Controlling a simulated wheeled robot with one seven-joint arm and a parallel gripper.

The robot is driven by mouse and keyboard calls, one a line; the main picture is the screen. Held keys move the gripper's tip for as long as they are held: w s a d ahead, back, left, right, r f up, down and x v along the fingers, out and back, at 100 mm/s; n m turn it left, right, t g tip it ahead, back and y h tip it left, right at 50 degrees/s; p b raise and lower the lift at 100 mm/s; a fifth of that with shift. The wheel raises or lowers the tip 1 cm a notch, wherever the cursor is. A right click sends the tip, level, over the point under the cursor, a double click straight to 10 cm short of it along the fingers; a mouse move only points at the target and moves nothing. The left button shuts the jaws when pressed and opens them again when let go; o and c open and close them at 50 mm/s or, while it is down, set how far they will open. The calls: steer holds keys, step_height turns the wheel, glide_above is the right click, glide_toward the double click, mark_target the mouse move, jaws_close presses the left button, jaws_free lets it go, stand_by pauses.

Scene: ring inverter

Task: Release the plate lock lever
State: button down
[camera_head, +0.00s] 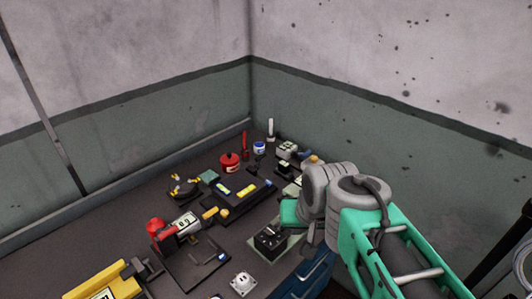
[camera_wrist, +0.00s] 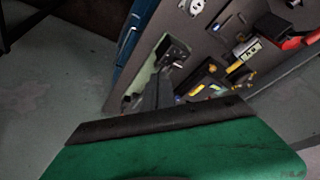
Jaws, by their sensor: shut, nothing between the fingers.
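A pale green plate (camera_head: 282,246) with a black block (camera_head: 268,238) on it lies at the near right edge of the dark bench. The plate (camera_wrist: 142,80) and the block (camera_wrist: 173,50) also show in the wrist view. I cannot make out the plate lock lever for certain; it may be a small part on the block. My gripper (camera_wrist: 152,96) is shut and empty, with its narrow grey fingers reaching toward the plate and block. Whether they touch is unclear. In the head view my arm comes in from the right, and the fingertips are hard to make out.
A white socket (camera_head: 243,283) lies near the bench's front edge. A black tray (camera_head: 190,268) with tools and a dark case (camera_head: 240,202) with yellow parts lie left of the plate. A red can (camera_head: 229,161) stands behind. The right wall is close to my arm.

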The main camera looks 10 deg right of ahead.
steer(key=w+f+m+t+y+b, duration=0.25)
steer(key=w+m, duration=1.05)
steer(key=w, duration=1.1)
steer(key=m+t+y, duration=0.3)
steer(key=m+y, duration=0.2)
steer(key=m, duration=0.9)
glide_toward(259, 162)
steer(key=r+x, duration=0.1)
steer(key=x, duration=0.3)
steer(key=shift+w+f+h, duration=0.25)
steer(key=shift+w, duration=0.15)
